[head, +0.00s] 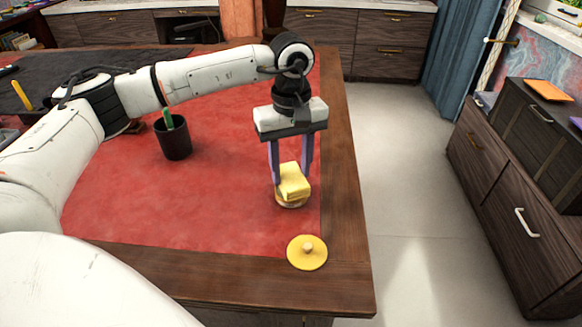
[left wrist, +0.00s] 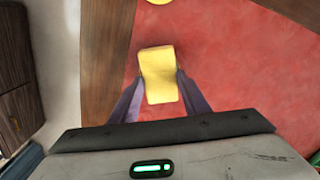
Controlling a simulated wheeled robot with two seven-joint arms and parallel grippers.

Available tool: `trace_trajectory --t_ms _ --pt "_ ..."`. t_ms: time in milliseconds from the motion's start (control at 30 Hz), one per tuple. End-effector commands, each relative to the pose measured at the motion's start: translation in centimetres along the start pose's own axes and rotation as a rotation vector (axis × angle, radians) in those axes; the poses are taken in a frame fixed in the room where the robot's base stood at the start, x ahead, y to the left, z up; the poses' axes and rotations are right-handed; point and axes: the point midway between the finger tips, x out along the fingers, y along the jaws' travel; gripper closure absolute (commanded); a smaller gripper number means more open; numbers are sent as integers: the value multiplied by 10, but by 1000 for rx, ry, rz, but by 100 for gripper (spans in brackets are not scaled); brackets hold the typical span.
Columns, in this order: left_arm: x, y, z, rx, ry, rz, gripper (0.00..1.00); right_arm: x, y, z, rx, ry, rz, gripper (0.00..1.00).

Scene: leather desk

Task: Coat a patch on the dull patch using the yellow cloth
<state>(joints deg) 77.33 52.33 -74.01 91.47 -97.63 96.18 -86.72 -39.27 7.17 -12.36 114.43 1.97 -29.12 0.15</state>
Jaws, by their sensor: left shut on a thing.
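My left gripper (head: 291,180) points down over the desk's right side and is shut on the yellow cloth (head: 293,183), a folded block. The cloth also shows between the purple fingers in the left wrist view (left wrist: 159,75). Directly below the cloth is a round, shallow tan dish (head: 291,204), mostly covered by it. I cannot tell for sure whether the cloth touches what is in the dish. A yellow round lid with a small knob (head: 307,252) lies nearer the front edge. I cannot make out the dull patch. My right gripper is not in view.
The red leather desk top (head: 225,205) has a brown wooden border (head: 345,215). A black cup (head: 173,140) with a green item stands left of my gripper. A dark mat (head: 60,75) lies at the back left. Red leather between the cup and front border is clear.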

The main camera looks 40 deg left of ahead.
Motion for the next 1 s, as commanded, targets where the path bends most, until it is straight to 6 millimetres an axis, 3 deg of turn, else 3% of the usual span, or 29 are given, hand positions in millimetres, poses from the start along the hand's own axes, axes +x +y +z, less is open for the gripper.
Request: trace_trajectory --t_ms 633,1000 --pt "-57 1 0 0 1 4 80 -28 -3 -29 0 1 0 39" --pt "-60 0 0 0 1 3 80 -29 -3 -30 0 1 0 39"
